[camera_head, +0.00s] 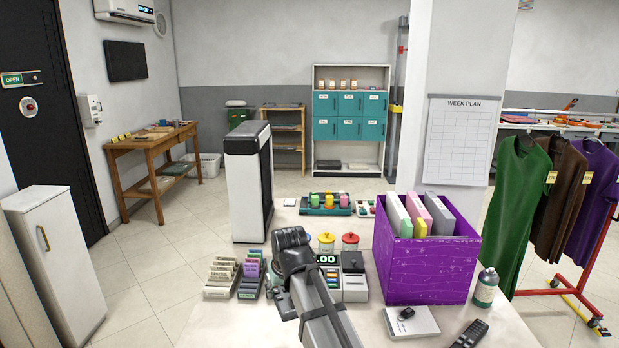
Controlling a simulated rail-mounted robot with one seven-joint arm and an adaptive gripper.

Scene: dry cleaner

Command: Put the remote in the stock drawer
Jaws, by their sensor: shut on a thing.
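A black remote with small buttons (470,333) shows at the bottom right, at the front of the pale counter, slanting up to the right. Its lower end is close to the picture's bottom edge, and I cannot tell whether anything holds it there. My grey and black arm rises from the bottom middle and hides part of the counter. No drawer is clearly recognisable as the stock drawer.
A purple box of folders (425,270) stands on the counter (215,325), with a bottle (486,287) to its right. A white pad bearing a small black item (411,322) lies in front. Card racks, jars and a tall white-and-black unit (247,190) fill the left and middle.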

